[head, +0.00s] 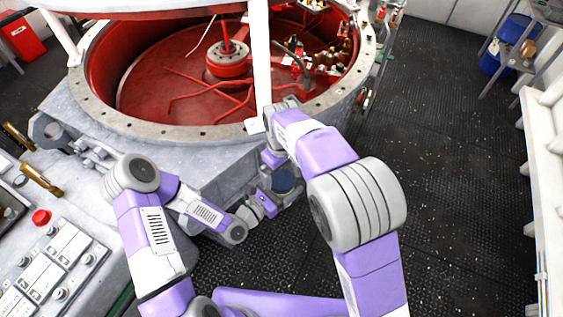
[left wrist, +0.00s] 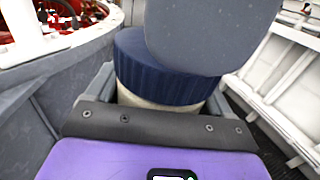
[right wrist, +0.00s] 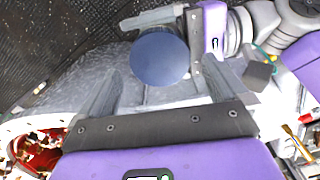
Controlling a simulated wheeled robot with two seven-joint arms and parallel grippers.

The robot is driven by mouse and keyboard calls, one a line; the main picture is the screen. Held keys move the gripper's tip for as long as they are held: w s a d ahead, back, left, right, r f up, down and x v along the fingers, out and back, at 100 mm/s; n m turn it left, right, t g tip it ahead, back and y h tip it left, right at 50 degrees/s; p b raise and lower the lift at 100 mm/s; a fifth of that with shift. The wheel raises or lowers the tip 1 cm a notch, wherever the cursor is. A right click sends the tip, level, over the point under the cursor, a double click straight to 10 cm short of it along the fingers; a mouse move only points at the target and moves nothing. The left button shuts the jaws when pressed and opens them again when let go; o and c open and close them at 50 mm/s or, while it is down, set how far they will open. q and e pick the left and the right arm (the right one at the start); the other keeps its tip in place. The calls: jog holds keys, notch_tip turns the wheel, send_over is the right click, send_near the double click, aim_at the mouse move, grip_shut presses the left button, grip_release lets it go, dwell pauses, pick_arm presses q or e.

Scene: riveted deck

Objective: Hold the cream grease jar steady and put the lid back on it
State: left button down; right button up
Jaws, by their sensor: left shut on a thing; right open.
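The cream jar (left wrist: 150,98) is between the fingers of my left gripper (left wrist: 160,88), which is shut on it; only a strip of its cream side shows. The dark blue ribbed lid (left wrist: 160,68) sits on top of the jar, and I cannot tell whether it is fully seated. In the right wrist view the lid is a round blue disc (right wrist: 160,58). My right gripper (right wrist: 162,72) is open, its fingertips on either side of the lid and apart from it. A grey shape, seemingly part of my right gripper, hides the lid's upper right in the left wrist view.
The grey riveted housing with a red interior (head: 190,131) stands just behind the grippers. A control panel with a red button (head: 41,217) is at the left. The dark textured floor (head: 450,200) is open to the right, up to a white railing (head: 545,160).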

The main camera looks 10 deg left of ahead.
aim_at(282, 179)
jog(key=shift+f, duration=1.6)
jog(key=c, duration=1.1)
jog(key=o, duration=1.1)
jog(key=shift+r, duration=0.15)
notch_tip(282, 179, up, 12)
